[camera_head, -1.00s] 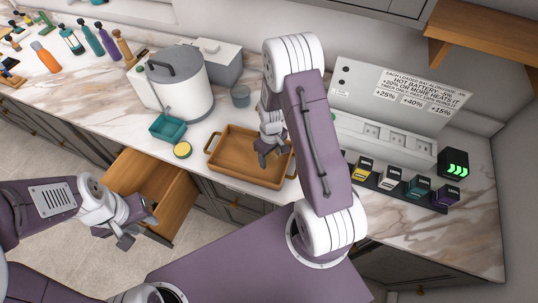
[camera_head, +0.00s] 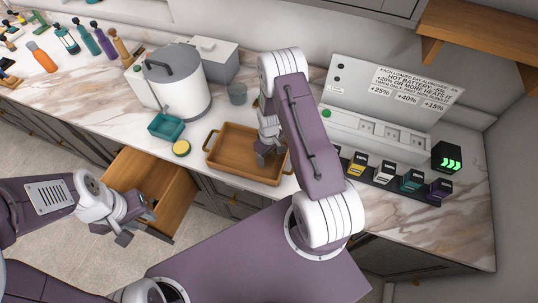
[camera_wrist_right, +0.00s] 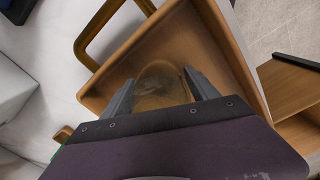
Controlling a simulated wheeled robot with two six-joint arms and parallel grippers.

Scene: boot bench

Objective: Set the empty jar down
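The empty jar (camera_wrist_right: 160,82) is clear glass and shows between the fingers of my right gripper (camera_wrist_right: 160,92) in the right wrist view. Both fingers appear to touch its sides. In the head view my right gripper (camera_head: 268,155) points down inside the wooden tray (camera_head: 232,174), and the jar is hard to make out there. Whether the jar's base touches the tray floor cannot be told. My left gripper (camera_head: 138,222) is open and empty, above the open drawer at the lower left.
A white pot (camera_head: 178,88), a teal dish (camera_head: 166,127), a yellow-topped round item (camera_head: 181,148) and a grey cup (camera_head: 237,93) stand left of the tray. Several small coloured blocks line a dark rack (camera_head: 383,180) to the right. A wooden drawer (camera_head: 170,187) stands open.

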